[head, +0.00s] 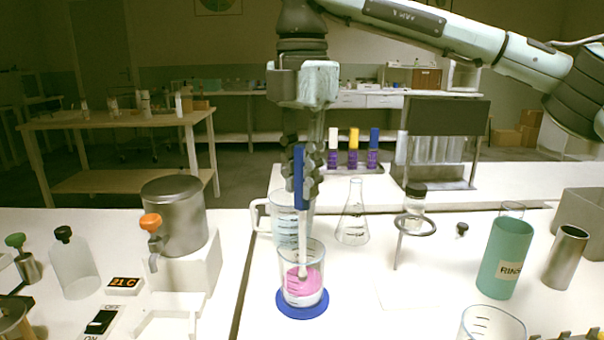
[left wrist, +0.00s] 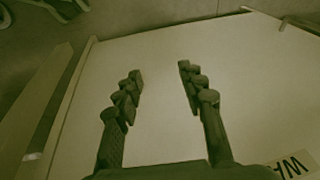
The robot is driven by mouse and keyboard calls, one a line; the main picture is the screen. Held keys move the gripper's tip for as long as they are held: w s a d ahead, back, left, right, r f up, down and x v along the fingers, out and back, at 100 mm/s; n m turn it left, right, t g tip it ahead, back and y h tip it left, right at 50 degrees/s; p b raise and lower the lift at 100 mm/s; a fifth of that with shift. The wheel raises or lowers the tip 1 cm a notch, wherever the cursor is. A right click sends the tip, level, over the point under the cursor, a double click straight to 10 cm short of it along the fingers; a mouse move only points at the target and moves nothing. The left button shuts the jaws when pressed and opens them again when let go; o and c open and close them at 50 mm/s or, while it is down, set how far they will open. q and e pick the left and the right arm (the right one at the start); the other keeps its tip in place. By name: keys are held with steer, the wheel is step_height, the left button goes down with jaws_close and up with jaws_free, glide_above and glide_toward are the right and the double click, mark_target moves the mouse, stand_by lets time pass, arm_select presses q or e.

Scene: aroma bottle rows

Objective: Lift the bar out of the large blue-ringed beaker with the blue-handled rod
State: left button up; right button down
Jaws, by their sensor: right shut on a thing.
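The large beaker (head: 316,262) stands on a blue ring (head: 302,312) on the white bench and holds pink liquid (head: 302,287). The blue-handled rod (head: 299,165) is upright, its pale shaft reaching down into the beaker with its lower end at the pink liquid. My right gripper (head: 304,186) comes from above and is shut on the blue handle, over the beaker. I cannot make out the bar apart from the rod's tip and the liquid. My left gripper (left wrist: 161,72) is open and empty in the left wrist view, above a pale surface.
A glass jug (head: 283,220) and a conical flask (head: 354,222) stand just behind the beaker. A ring stand (head: 413,227) and a green rinse container (head: 506,258) are to the right. A metal pot (head: 175,215) on a white block is to the left.

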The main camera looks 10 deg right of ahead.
mark_target(302, 146)
steer(key=shift+r, duration=0.15)
stand_by(0.4)
steer(key=shift+r+p, duration=0.95)
steer(key=shift+r, duration=0.3)
steer(key=shift+r+p, duration=0.7)
steer(key=shift+r, duration=4.8)
